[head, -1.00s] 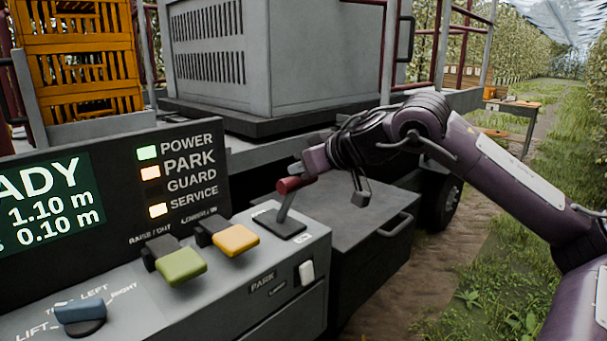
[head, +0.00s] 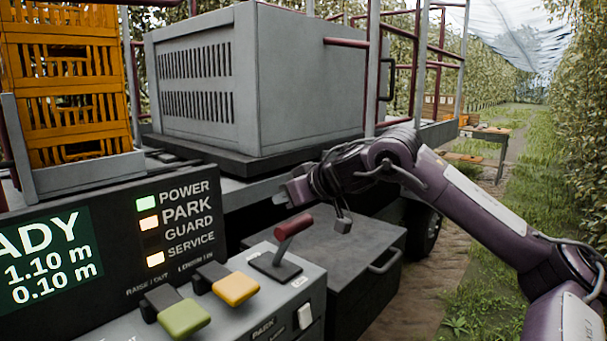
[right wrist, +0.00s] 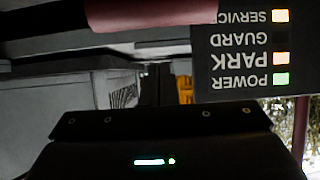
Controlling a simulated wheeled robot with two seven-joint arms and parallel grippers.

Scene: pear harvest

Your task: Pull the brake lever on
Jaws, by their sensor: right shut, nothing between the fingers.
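The brake lever (head: 293,226) has a dark red handle on a grey shaft. It stands tilted on a dark base plate at the right end of the control console (head: 312,280). Its red handle also crosses the top edge of the right wrist view (right wrist: 150,14). My right gripper (head: 284,188) is shut and empty. It is above and behind the red handle, apart from it. My left gripper is not in view.
A green paddle (head: 184,319) and a yellow paddle (head: 236,289) sit left of the lever. The display panel (head: 110,245) shows POWER, PARK and SERVICE lamps lit, GUARD dark. A dark box (head: 345,255) with a handle stands behind the console. Orange crates (head: 70,90) stand at left.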

